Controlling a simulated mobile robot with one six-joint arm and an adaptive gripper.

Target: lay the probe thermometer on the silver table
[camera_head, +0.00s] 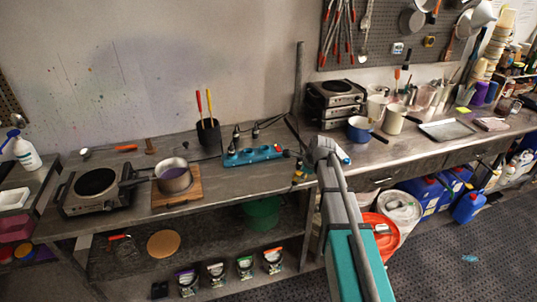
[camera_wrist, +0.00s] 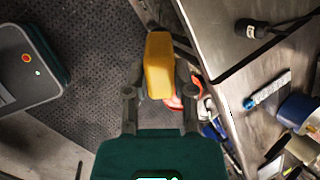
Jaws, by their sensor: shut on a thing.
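My gripper (camera_wrist: 160,84) is shut on a yellow block-shaped body, which I take to be the probe thermometer (camera_wrist: 159,62). No thin probe stem can be made out. In the wrist view it hangs over the dark floor, left of a steel table edge. In the head view a small dark and yellow shape (camera_head: 296,181) shows at the front edge of the left table, too small to read clearly. Steel worktops show as the left table (camera_head: 110,170) and the right counter (camera_head: 385,155); the wrist view shows bare steel (camera_wrist: 225,50) beside my gripper.
The left table bears a hot plate (camera_head: 97,184), a pot (camera_head: 173,176), a black holder (camera_head: 209,136) and a teal rack-like thing (camera_head: 253,155). A blue pot (camera_head: 360,129) and stacked burners (camera_head: 335,100) stand on the right counter. An orange-lidded bucket (camera_head: 380,232) stands below.

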